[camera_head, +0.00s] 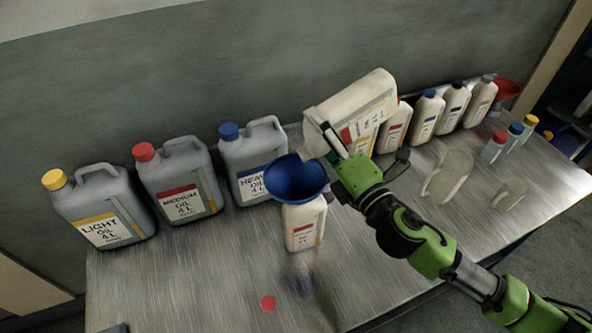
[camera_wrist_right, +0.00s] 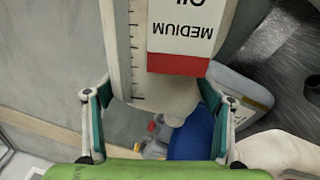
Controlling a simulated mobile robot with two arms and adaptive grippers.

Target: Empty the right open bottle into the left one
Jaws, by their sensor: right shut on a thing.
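A cream bottle with a red-and-white label (camera_head: 304,230) stands upright on the table. A blue funnel (camera_head: 297,178) sits on top of it, hiding its mouth. My right gripper (camera_head: 335,150) is shut on a second cream bottle (camera_head: 350,103). That bottle is held raised and strongly tilted, its lower left end over the funnel. In the right wrist view the held bottle (camera_wrist_right: 165,88) shows a "MEDIUM" label and a scale, between the fingers; part of the blue funnel (camera_wrist_right: 190,138) shows below. My left gripper is not in view.
Three grey canisters (camera_head: 180,182) stand along the wall at left. Several cream bottles (camera_head: 425,117) line the back right, near small capped bottles (camera_head: 493,148) and clear measuring vessels (camera_head: 449,176). A red cap (camera_head: 268,302) lies on the clear front table area.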

